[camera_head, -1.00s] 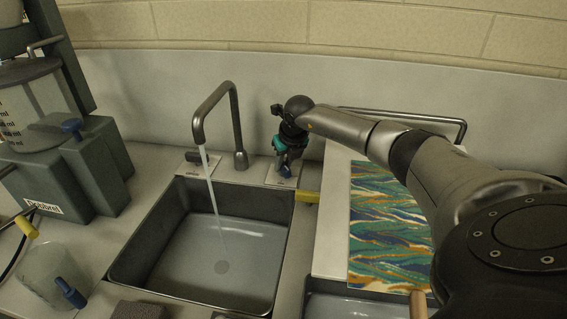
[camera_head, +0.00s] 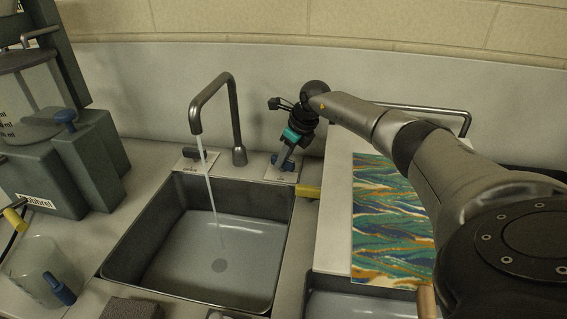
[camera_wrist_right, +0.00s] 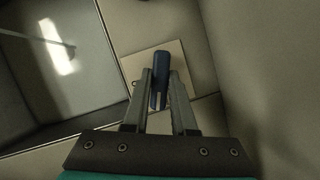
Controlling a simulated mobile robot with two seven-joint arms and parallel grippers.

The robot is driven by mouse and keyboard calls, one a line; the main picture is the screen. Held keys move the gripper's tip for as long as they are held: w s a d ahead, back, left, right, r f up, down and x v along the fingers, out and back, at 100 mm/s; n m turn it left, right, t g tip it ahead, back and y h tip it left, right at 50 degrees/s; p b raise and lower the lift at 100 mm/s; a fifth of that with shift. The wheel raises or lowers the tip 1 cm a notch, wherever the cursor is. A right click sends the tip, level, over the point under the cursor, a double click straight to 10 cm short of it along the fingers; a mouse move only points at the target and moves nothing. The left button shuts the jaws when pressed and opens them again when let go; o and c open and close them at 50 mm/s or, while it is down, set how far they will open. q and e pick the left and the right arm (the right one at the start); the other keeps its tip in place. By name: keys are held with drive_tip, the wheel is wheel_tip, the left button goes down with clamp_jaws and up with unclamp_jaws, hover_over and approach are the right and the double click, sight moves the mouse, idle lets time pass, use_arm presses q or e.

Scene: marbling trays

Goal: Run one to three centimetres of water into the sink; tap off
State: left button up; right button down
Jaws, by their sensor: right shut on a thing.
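The metal sink (camera_head: 262,200) holds a shallow layer of grey water (camera_head: 190,255), and the drain shows through it. A thin stream (camera_head: 210,190) runs from the curved tap spout (camera_head: 212,85) into the water. A blue tap lever (camera_head: 281,163) sits on a pale plate right of the spout; it also shows in the right wrist view (camera_wrist_right: 160,66). My right gripper (camera_head: 286,157) comes down on it from above, and its fingers (camera_wrist_right: 158,88) are shut on the lever. A dark lever (camera_head: 187,153) sits on the plate left of the spout. My left gripper is not in view.
A marbled sheet (camera_head: 385,220) lies on a pale board right of the sink, with a second basin below it. A grey dispenser (camera_head: 85,170) and a clear jug (camera_head: 35,270) stand at the left. A dark sponge (camera_head: 135,309) lies at the front.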

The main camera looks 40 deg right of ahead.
drive_tip(key=shift+f+n+y+b, duration=0.1)
drive_tip(key=shift+n+y+b, duration=0.4)
drive_tip(key=shift+n+b, duration=0.55)
drive_tip(key=shift+n+g, duration=0.3)
drive_tip(key=shift+n, duration=0.35)
drive_tip(key=shift+n+y+b, duration=0.3)
drive_tip(key=shift+n+b, duration=0.1)
drive_tip(key=shift+b, duration=0.05)
drive_tip(key=shift+n, duration=0.3)
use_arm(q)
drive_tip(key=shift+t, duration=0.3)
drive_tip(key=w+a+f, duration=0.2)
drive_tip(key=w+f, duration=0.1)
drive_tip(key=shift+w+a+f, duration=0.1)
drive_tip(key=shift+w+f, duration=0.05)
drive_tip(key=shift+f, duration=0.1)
use_arm(e)
drive_tip(key=c, duration=0.7)
unclamp_jaws()
drive_tip(key=shift+d, duration=0.1)
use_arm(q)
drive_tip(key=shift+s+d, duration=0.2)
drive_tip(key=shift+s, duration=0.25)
